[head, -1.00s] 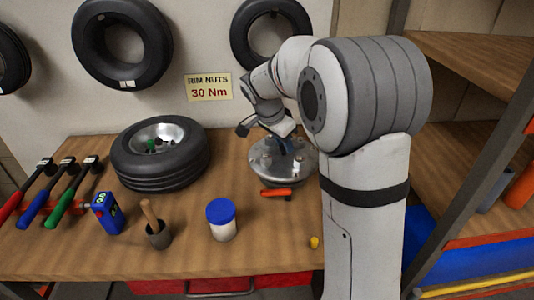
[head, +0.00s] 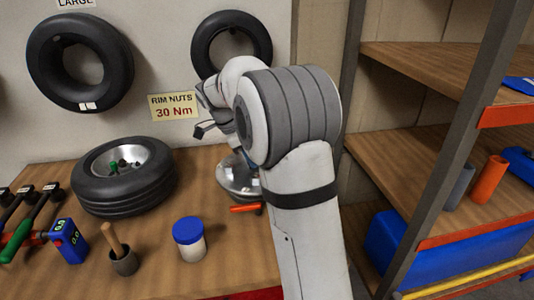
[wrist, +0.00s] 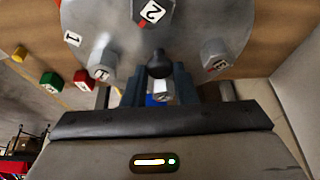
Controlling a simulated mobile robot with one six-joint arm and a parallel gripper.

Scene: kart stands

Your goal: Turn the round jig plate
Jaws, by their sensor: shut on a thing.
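The round jig plate (head: 236,178) is a grey metal disc on the bench, partly hidden behind my arm in the head view. In the wrist view the plate (wrist: 195,45) fills the upper middle, with numbered metal nuts on it, one marked 2 (wrist: 152,11). My gripper (wrist: 159,78) is at the plate's near edge, its two dark fingers closed around a dark round-topped knob (wrist: 158,64). A small metal piece shows between the fingers below the knob. In the head view the fingers are mostly hidden by my arm.
A tyre (head: 124,178) lies left of the plate. A blue-lidded jar (head: 190,240), a pot with a wooden handle (head: 121,258) and an orange-handled tool (head: 245,208) are on the bench. A shelf rack (head: 440,160) stands close on the right.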

